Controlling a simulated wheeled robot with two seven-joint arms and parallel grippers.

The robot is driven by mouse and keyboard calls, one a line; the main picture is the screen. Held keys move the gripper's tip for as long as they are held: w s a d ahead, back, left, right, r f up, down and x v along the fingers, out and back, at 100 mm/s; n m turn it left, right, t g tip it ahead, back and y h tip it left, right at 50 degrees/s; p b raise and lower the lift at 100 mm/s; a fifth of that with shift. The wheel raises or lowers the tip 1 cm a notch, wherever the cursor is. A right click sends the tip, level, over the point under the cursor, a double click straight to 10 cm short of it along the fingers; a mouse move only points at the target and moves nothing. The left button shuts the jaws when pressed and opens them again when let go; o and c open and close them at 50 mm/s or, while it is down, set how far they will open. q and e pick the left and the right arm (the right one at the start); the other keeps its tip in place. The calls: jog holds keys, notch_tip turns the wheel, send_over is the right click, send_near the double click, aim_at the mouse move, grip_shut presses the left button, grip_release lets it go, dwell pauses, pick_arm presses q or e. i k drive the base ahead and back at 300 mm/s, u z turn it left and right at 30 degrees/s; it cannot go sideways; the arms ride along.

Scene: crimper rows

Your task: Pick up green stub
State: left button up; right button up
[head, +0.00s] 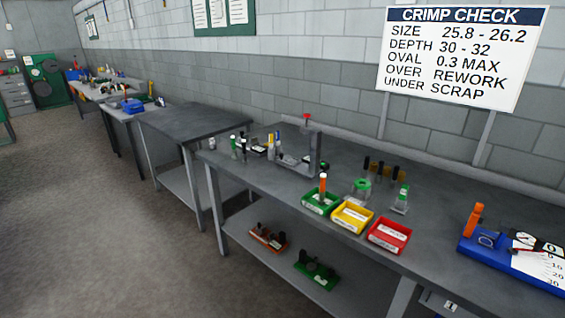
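A small upright green piece (404,191), which looks like the green stub, stands on a pale base on the grey workbench (440,215), behind the red bin. A squat green, clear-looking piece (361,186) sits to its left, behind the yellow bin. A thin green upright item (233,146) stands at the bench's far left end. All are too small to make out fully. Neither of my grippers is in view.
Green (321,203), yellow (351,217) and red (389,237) bins line the front edge; an orange stub (323,183) stands at the green bin. A grey press frame (300,160) is behind-left. A blue gauge board (515,262) lies right. Open floor is left.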

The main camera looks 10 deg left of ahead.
aim_at(234, 157)
jog(key=z, duration=0.25)
jog(key=k, duration=0.5)
jog(key=u, duration=0.6)
jog(key=i, duration=0.65)
jog(key=u, duration=0.8)
jog(key=i, duration=0.8)
jog(key=z, duration=0.75)
jog(key=i, duration=0.7)
jog(key=z, duration=0.8)
